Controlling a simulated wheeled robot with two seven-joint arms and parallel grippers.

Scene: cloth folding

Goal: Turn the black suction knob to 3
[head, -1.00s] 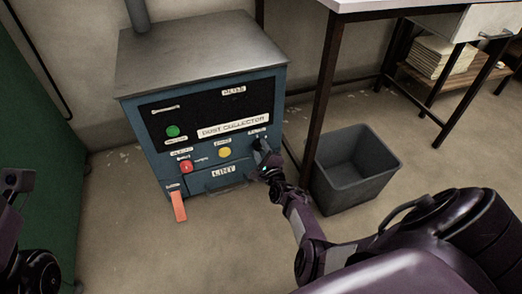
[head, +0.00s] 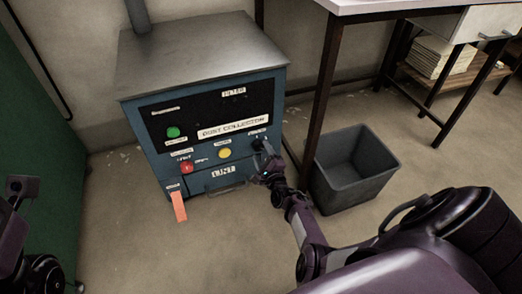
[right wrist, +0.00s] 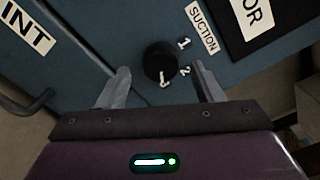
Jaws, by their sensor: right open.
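The black suction knob (right wrist: 160,61) is on the blue front panel of the dust collector (head: 205,60), under a SUCTION label (right wrist: 202,27). White numerals 1 and 2 show beside it in the right wrist view. A white mark shows at its lower edge; I cannot tell whether it is a pointer or a numeral. My right gripper (right wrist: 160,68) is open, its fingers on either side of the knob with gaps visible.
The panel has a green button (head: 173,132), a red button (head: 187,168), a yellow button (head: 225,153) and a LINT drawer (head: 215,178). An orange strip (head: 179,206) hangs lower left. A grey bin (head: 355,165) and a table leg (head: 325,90) stand close on the right.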

